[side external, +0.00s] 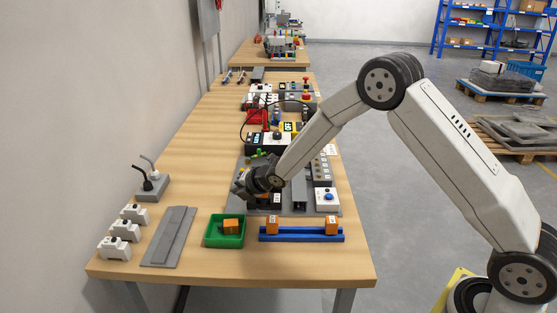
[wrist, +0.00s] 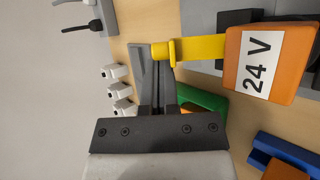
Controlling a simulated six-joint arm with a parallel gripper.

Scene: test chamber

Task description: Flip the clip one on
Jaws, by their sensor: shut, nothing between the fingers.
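In the wrist view an orange block labelled "24 V" (wrist: 268,62) stands at the upper right. Two orange blocks (side external: 272,225) (side external: 331,225) sit on a blue rail (side external: 300,238). Which part is the clip is unclear.
A green tray (side external: 209,240) holding an orange block stands in front of the panel. A grey plate (side external: 168,238), several white modules (side external: 125,231) and a grey block with two plugs (side external: 152,188) lie to the left. Boxes and cables crowd behind. Bare wood lies left of the panel.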

